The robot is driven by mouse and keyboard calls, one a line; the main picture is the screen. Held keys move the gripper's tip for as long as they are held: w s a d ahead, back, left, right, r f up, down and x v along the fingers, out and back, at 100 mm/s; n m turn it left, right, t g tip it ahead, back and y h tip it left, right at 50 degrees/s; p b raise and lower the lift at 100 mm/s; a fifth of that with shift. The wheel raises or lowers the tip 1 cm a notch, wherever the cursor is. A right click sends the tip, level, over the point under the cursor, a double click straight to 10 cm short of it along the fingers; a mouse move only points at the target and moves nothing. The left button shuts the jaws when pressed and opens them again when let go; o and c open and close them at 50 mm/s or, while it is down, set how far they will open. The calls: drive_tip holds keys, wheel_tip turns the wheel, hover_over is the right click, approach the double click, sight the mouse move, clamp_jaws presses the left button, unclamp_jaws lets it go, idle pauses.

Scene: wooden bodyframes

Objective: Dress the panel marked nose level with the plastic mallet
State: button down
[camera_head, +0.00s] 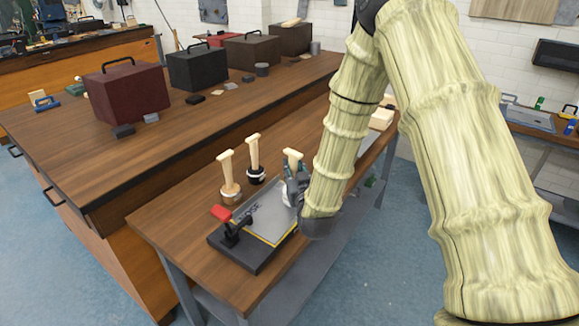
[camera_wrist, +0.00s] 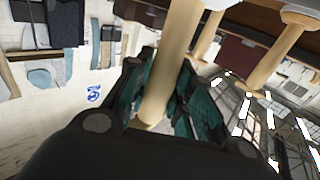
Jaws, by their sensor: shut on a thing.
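My gripper (camera_head: 295,188) is shut around the wooden handle of a mallet (camera_head: 292,156), over the right part of the fixture. In the wrist view, the pale handle of this mallet (camera_wrist: 172,70) runs between the dark fingers (camera_wrist: 155,105); its head is mostly hidden, so I cannot tell its material. The panel marked nose (camera_head: 268,224) is a grey sheet with a yellow edge on a black fixture (camera_head: 238,252). A red-handled clamp (camera_head: 221,213) stands at its left. Two other mallets stand handle up behind it, one with a pale head (camera_head: 230,191), one with a black head (camera_head: 255,174).
The fixture sits on a narrow wooden bench (camera_head: 165,222). Behind is a longer wooden bench (camera_head: 60,148) with several toolboxes, including a maroon one (camera_head: 128,95) and a black one (camera_head: 198,68). My arm hides much of the narrow bench's right part. Its front left corner is clear.

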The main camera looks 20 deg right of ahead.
sight(293, 155)
wheel_tip(293, 155, up, 8)
drive_tip(key=p, duration=0.5)
drive_tip(key=shift+r, duration=0.1)
drive_tip(key=s+a+r, duration=0.1)
drive_tip(key=s+a, duration=0.1)
drive_tip(key=s, duration=0.6)
drive_tip(key=shift+s+a+r, duration=0.25)
drive_tip(key=shift+s+r, duration=0.1)
drive_tip(key=shift+r, duration=0.05)
idle(0.3)
